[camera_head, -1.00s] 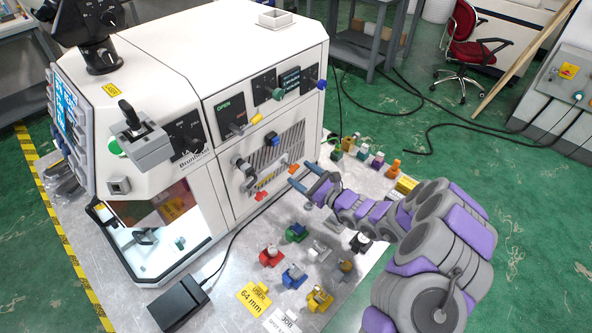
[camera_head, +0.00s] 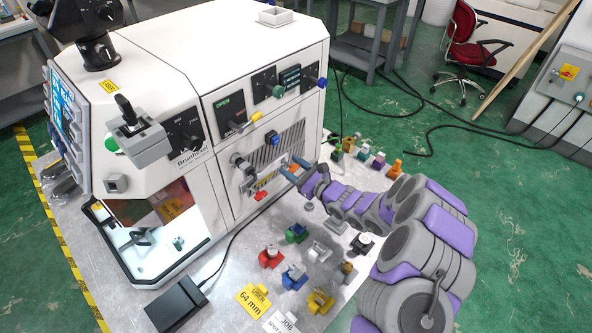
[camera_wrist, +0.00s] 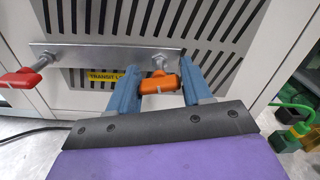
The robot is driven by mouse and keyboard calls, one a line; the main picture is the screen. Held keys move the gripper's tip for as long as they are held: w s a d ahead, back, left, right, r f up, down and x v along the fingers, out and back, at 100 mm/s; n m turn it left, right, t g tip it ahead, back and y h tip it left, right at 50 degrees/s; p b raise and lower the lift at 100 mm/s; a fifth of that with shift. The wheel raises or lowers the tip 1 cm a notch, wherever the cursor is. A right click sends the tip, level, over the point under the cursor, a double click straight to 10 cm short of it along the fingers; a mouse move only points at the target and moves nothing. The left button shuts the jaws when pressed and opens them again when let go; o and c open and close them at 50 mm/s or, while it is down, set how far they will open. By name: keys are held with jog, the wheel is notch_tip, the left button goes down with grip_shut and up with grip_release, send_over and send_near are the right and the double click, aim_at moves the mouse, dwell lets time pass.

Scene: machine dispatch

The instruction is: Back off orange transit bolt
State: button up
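The orange transit bolt (camera_wrist: 160,84) has a metal shank running into a flat metal bar (camera_wrist: 95,56) across the machine's slotted vent. My gripper (camera_wrist: 162,88) is at it, with one blue finger on each side of the orange handle. The fingers stand apart at about the same spread as before. I cannot tell whether they touch the handle. In the head view my gripper (camera_head: 294,167) is at the vent panel and largely hides the orange bolt. A red bolt (camera_wrist: 22,78) is at the bar's left end, and also shows in the head view (camera_head: 260,196).
A yellow label reading "TRANSIT L…" (camera_wrist: 104,77) is below the bar, partly hidden by a finger. Several coloured parts stand on the metal table, including a red one (camera_head: 270,257) and a green one (camera_head: 297,233). A black cable (camera_head: 232,248) runs across the table.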

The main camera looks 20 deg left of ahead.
jog(key=c, duration=0.5)
jog(key=shift+c, duration=0.2)
jog(key=shift+f, duration=0.1)
jog(key=shift+n+b, duration=0.4)
jog(key=shift+b, duration=0.25)
jog(key=n+b, duration=0.2)
jog(key=shift+n+b, duration=0.3)
jog(key=shift+b, duration=0.05)
jog(key=shift+n, duration=0.7)
